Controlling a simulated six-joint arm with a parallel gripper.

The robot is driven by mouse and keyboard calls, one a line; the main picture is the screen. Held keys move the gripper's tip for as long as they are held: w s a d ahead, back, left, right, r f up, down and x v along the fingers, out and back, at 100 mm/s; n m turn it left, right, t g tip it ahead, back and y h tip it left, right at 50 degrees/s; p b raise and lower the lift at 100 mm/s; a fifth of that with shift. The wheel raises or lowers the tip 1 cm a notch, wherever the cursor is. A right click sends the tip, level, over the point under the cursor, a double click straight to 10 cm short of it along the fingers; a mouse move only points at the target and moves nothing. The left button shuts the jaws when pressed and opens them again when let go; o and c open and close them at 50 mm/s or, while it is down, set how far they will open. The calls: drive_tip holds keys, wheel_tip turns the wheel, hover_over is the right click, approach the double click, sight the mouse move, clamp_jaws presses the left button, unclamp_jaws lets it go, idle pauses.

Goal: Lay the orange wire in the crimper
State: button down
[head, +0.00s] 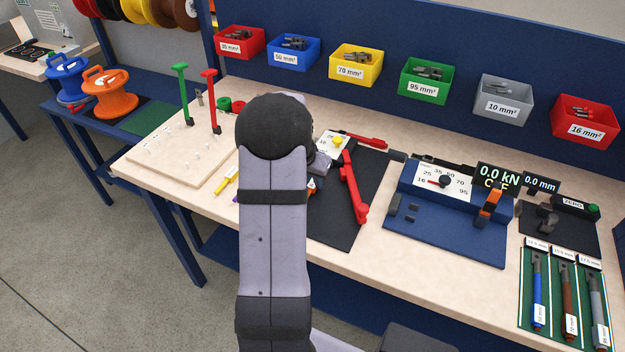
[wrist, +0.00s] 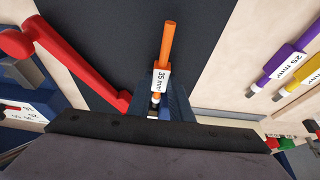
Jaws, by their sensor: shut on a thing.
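The orange wire (wrist: 167,45) with a white "35 mm²" label (wrist: 162,79) points up the wrist view. Its other end lies low between the fingers of my gripper (wrist: 161,100), which is shut on it. In the head view my arm hides most of the gripper; a small orange piece shows beside the arm (head: 312,185). A red-handled tool (head: 352,190) lies on a black mat, partly hidden by my arm. One red handle (wrist: 70,65) runs left of the wire in the wrist view, apart from it. I cannot tell whether this tool is the crimper.
A blue device (head: 440,240) with a size dial and a "0.0 kN" display (head: 497,176) stands right of the mat. A yellow wire (head: 224,180) lies left of my arm; a purple wire (wrist: 267,75) shows in the wrist view. Labelled bins line the back.

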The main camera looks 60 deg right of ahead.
drive_tip(key=shift+d+f, duration=0.1)
drive_tip(key=shift+d, duration=0.25)
idle(0.3)
drive_tip(key=c, duration=1.5)
unclamp_jaws()
drive_tip(key=shift+b+v, duration=1.05)
drive_tip(key=shift+v, duration=2.65)
drive_tip(key=shift+a, duration=0.1)
